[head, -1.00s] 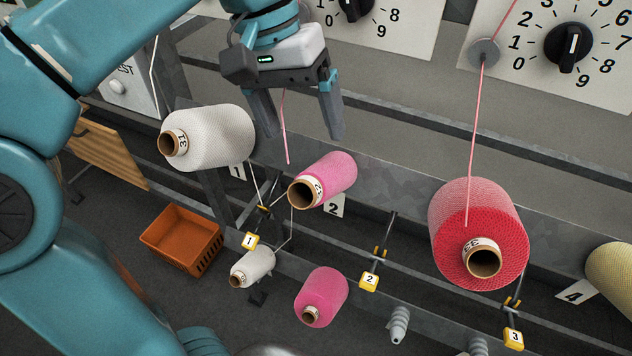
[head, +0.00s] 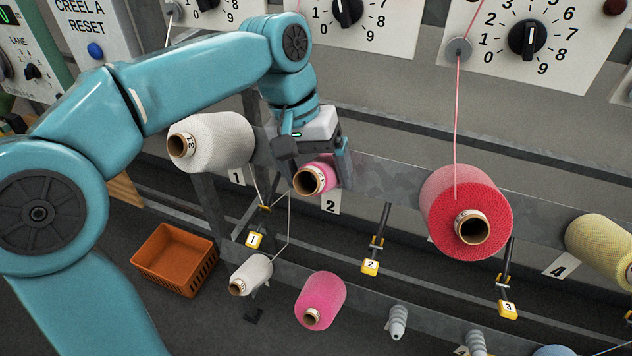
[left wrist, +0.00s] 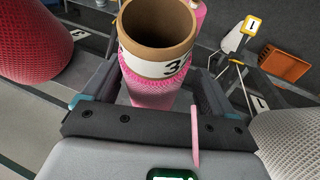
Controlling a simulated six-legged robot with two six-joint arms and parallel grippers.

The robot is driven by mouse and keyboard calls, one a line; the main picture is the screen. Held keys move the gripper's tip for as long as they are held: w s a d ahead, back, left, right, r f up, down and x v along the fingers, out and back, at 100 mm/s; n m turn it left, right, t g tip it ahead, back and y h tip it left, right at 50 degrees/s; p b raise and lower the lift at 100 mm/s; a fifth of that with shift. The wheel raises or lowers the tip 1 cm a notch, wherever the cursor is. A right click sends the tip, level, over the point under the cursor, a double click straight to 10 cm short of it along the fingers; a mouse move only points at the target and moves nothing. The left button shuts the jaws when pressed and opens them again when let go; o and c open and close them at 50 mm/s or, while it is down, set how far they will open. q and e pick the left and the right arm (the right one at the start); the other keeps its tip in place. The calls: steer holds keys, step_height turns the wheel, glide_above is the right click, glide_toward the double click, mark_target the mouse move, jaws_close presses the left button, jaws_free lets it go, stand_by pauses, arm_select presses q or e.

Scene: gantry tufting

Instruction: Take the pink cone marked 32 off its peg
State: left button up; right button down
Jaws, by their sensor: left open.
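The small pink cone (head: 326,172) sits on the upper rail above the number 2 plate, its brown tube facing out. In the left wrist view this pink cone (left wrist: 155,94) shows a white band with a 3; the rest of the marking is turned out of sight. My left gripper (head: 318,182) is open, with a finger on each side of the cone. In the left wrist view the fingers of the left gripper (left wrist: 156,90) straddle it; whether they touch it I cannot tell. Its peg is hidden. My right gripper is not in view.
A white cone (head: 222,141) is close on the left, a large red cone (head: 485,203) on the right with a thread rising from it. A second pink cone (head: 325,297) and a small white cone (head: 258,268) sit below. An orange crate (head: 160,262) is on the floor.

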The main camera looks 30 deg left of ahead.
arm_select(q)
steer(key=shift+w+d+f, duration=0.15)
steer(key=shift+w+f, duration=0.15)
steer(key=shift+f, duration=0.15)
steer(key=shift+w+d+f, duration=0.1)
steer(key=shift+w+d, duration=0.1)
steer(key=shift+d, duration=0.15)
steer(key=shift+s+a, duration=0.25)
steer(key=shift+s, duration=0.05)
steer(key=shift+c, duration=0.6)
steer(key=shift+a, duration=0.1)
steer(key=c, duration=0.5)
steer(key=shift+w, duration=0.1)
steer(key=c, duration=0.5)
steer(key=o, duration=0.5)
steer(key=shift+d, duration=0.25)
steer(key=shift+a, duration=0.1)
steer(key=c, duration=0.7)
steer(key=shift+o, duration=0.2)
steer(key=shift+r, duration=0.3)
